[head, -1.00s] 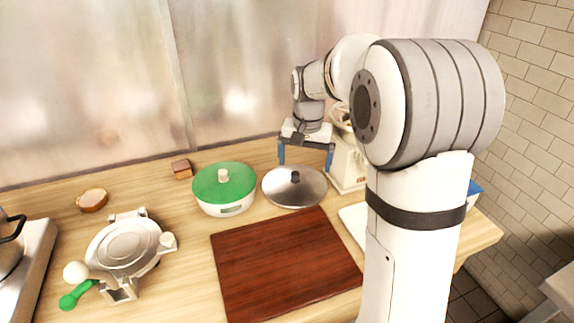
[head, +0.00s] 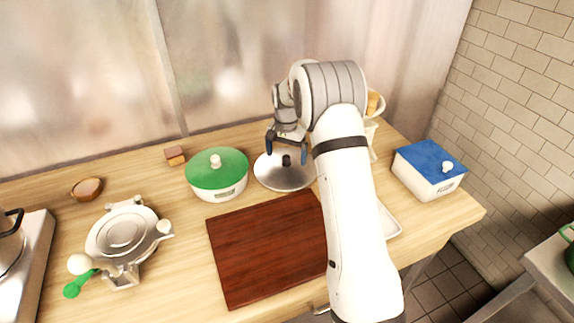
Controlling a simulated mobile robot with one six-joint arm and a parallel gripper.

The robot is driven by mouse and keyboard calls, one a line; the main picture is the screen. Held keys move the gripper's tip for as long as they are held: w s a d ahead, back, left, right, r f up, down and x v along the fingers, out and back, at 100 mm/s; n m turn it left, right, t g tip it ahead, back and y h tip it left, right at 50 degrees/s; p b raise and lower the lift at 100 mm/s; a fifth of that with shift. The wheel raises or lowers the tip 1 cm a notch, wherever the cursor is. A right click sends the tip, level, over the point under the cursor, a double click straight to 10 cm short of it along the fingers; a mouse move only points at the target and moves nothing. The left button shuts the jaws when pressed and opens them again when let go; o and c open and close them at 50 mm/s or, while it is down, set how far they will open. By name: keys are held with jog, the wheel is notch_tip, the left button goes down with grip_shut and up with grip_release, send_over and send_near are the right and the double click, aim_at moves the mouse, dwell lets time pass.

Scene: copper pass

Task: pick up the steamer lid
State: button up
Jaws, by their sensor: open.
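The steamer lid (head: 271,177) is a round silvery metal disc with a dark knob (head: 286,160) in the middle. It lies on the wooden counter, behind the red-brown board and right of the green-lidded pot. My gripper (head: 287,154) is open with blue fingers, pointing down over the lid. The fingers appear on either side of the knob in the picture. I cannot tell how far above the lid the fingertips are. My arm hides part of the lid's right side.
A green-lidded white pot (head: 217,178) stands close left of the lid. The red-brown board (head: 265,245) lies in front. A blue-lidded white box (head: 428,170) stands at right. A metal press (head: 124,236) is at left. A pale scale-like device (head: 371,135) stands behind my arm.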

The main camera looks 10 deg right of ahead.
notch_tip(320, 180, down, 2)
jog(key=shift+f, duration=0.1)
